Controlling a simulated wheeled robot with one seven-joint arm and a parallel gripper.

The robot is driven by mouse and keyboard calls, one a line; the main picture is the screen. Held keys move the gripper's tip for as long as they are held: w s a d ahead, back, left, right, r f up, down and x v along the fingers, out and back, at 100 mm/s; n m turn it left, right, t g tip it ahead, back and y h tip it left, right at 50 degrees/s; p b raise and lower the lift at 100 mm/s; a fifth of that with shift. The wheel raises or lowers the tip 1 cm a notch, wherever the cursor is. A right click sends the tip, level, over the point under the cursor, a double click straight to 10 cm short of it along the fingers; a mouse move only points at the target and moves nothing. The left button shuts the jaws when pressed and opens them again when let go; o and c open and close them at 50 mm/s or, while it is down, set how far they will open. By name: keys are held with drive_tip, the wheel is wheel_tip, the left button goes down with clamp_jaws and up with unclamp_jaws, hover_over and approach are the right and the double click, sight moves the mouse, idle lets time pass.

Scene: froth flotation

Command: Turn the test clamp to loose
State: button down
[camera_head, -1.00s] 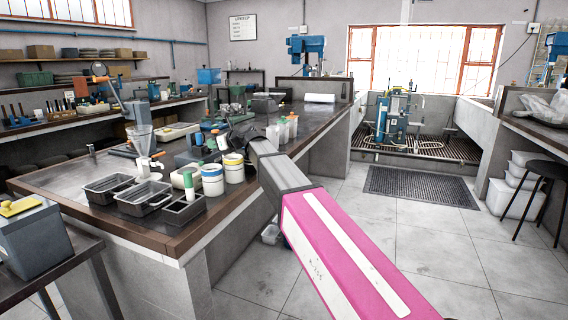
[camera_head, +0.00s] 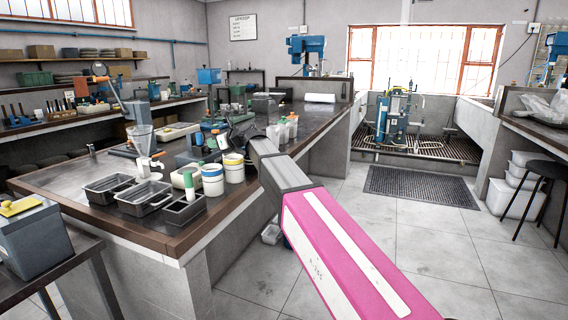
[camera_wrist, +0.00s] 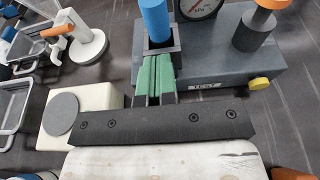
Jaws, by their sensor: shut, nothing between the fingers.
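I cannot tell for sure which part is the test clamp. My gripper (camera_wrist: 157,56) is shut, with its green pads together and nothing between them. Its tips lie at the foot of the blue cylinder; I cannot tell whether they touch it. In the head view my gripper is small and dark over the bench, and the clamp is not clearly seen.
The grey unit also bears a pressure gauge (camera_wrist: 197,6), a yellow knob (camera_wrist: 260,84) and an orange-topped post (camera_wrist: 256,30). A white stand with an orange handle (camera_wrist: 57,31) is at the left. Grey trays (camera_head: 145,196) and white tubs (camera_head: 212,181) stand on the bench's near end.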

drive_tip(key=v, duration=0.3)
drive_tip(key=f+v, duration=0.1)
drive_tip(key=v, duration=0.1)
drive_tip(key=shift+d, duration=0.25)
drive_tip(key=shift+s, duration=0.1)
